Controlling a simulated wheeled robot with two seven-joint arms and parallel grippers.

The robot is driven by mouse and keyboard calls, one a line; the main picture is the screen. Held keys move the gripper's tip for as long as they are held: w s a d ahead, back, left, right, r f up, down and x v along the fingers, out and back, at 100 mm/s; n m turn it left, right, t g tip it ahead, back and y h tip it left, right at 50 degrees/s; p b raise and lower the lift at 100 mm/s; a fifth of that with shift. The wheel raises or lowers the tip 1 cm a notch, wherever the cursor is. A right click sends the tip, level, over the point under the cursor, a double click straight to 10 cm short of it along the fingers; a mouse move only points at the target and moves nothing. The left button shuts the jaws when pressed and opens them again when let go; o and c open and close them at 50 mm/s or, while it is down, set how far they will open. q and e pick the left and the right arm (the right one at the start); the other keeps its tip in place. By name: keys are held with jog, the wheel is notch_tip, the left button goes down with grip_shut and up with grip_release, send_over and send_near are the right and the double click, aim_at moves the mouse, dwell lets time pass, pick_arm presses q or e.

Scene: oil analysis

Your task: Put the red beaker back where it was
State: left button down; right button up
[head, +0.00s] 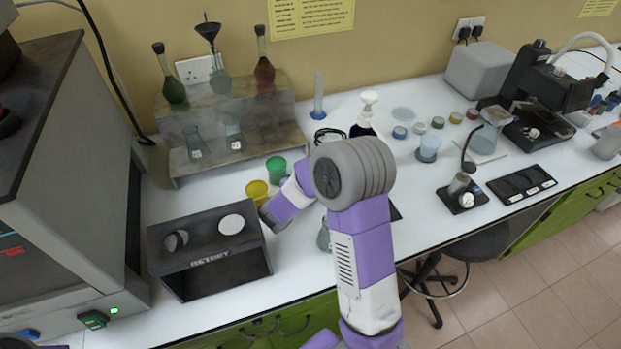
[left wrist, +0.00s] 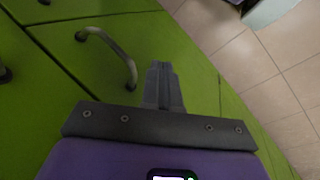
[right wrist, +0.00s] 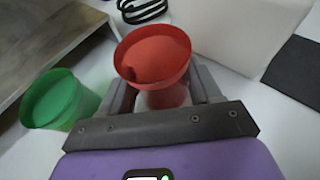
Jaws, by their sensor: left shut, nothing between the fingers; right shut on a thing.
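The red beaker (right wrist: 150,50) is upright between the two fingers of my right gripper (right wrist: 160,90) in the right wrist view. The gripper is shut on it, and I cannot tell whether its base touches the bench. In the head view my own arm hides the red beaker. A green beaker (right wrist: 52,100) stands just left of my right gripper; it also shows in the head view (head: 276,168), with a yellow beaker (head: 256,191) nearer the front. My left gripper (left wrist: 162,72) is shut and empty, in front of the green cabinet doors.
A stepped grey rack (head: 285,140) with flasks stands behind the beakers. A dark box with round openings (head: 200,255) is at the front left. A black cable coil (right wrist: 140,10) lies beyond the red beaker. A cabinet handle (left wrist: 112,55) is near my left gripper.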

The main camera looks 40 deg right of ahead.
jog(key=shift+f+b, duration=0.5)
jog(key=shift+f, duration=0.1)
jog(key=o, duration=1.3)
jog(key=shift+c, duration=0.2)
jog(key=shift+r, duration=0.15)
notch_tip(320, 180, up, 10)
jog(key=p, duration=0.3)
